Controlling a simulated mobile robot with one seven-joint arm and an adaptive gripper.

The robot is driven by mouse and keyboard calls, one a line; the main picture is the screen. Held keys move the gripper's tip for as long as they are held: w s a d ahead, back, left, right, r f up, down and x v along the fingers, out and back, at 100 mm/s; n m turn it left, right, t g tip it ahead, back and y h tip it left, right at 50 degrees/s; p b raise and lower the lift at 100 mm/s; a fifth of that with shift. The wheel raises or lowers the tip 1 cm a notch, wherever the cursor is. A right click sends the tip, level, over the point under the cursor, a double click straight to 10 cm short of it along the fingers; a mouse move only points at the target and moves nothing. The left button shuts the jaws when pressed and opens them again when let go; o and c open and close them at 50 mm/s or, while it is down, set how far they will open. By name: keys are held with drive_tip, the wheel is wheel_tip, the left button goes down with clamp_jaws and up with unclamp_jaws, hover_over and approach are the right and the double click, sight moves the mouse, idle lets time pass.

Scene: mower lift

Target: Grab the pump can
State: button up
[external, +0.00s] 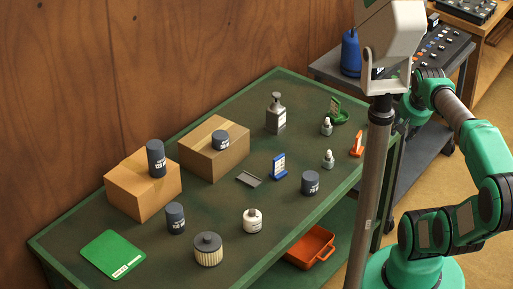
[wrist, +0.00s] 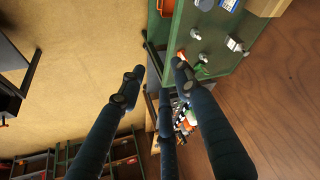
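The pump can (external: 275,115) is a grey metal can with a narrow pump top and a pale label. It stands upright on the green workbench (external: 150,262), near its back edge and right of a cardboard box, in the external view.
Two cardboard boxes (external: 143,190) (external: 214,150) carry dark canisters. A grey pole (external: 370,190) rises in front. A wooden wall (external: 150,60) is behind.

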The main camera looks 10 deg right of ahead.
drive_tip(key=o, duration=1.2)
drive_tip(key=shift+o, duration=0.2)
